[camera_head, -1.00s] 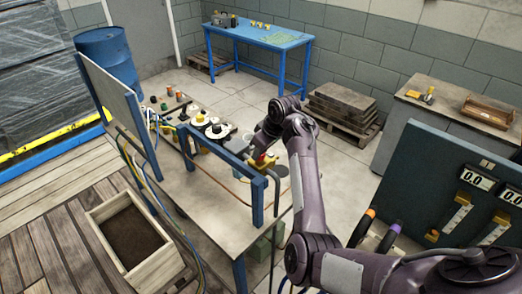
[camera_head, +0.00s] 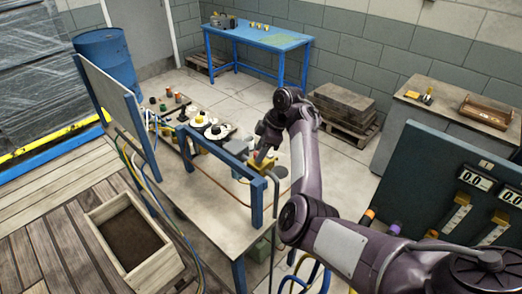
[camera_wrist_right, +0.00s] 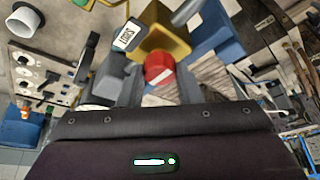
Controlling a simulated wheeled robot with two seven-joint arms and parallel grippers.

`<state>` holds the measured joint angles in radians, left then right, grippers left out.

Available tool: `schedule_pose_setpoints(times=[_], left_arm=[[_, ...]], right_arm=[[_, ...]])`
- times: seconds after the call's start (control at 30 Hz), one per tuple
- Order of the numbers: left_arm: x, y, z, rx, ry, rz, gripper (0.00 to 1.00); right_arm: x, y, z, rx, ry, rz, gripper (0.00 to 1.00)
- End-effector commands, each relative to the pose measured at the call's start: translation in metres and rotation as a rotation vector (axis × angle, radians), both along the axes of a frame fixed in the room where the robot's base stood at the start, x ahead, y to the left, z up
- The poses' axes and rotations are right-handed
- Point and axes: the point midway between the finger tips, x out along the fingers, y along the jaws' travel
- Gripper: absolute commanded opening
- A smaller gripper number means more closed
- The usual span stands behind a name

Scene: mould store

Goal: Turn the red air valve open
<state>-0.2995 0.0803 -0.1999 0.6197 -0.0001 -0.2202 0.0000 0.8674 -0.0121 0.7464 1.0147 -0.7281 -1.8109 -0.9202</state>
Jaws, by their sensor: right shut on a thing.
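The red air valve (camera_wrist_right: 158,67) shows in the right wrist view as a round red knob with a pale bar across it. It sits in front of a yellow body (camera_wrist_right: 160,35). My right gripper (camera_wrist_right: 160,84) is shut on the knob, with a grey finger on each side. In the head view my right gripper (camera_head: 262,157) reaches down at the right end of the blue-framed bench, and mostly hides the knob. A small tag (camera_wrist_right: 127,36) hangs beside the yellow body. My left gripper is not in view.
A blue frame (camera_head: 225,170) stands on the bench, close to my right gripper. A panel with gauges (camera_head: 450,185) stands at the right. A wooden box of dark soil (camera_head: 130,235) is at the lower left. A blue table (camera_head: 258,38) stands at the back.

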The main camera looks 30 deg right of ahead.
Motion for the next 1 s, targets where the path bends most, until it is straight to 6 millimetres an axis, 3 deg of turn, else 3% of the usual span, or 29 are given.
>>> schedule_pose_setpoints(times=[0.53, 0.57, 0.7, 1.0], left_arm=[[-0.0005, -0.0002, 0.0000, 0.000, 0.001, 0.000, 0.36], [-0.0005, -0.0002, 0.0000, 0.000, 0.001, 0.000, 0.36], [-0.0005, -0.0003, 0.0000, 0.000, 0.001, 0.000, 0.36], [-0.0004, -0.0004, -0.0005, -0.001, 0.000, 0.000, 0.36]], right_arm=[[0.0002, -0.0003, 0.0001, -0.001, -0.001, 0.027, 0.08], [0.0002, -0.0003, 0.0001, -0.001, -0.001, 0.027, 0.33], [0.0002, -0.0003, 0.0001, 0.000, -0.001, 0.026, 0.51], [0.0002, -0.0005, 0.0007, 0.000, 0.000, 0.025, 0.53]])
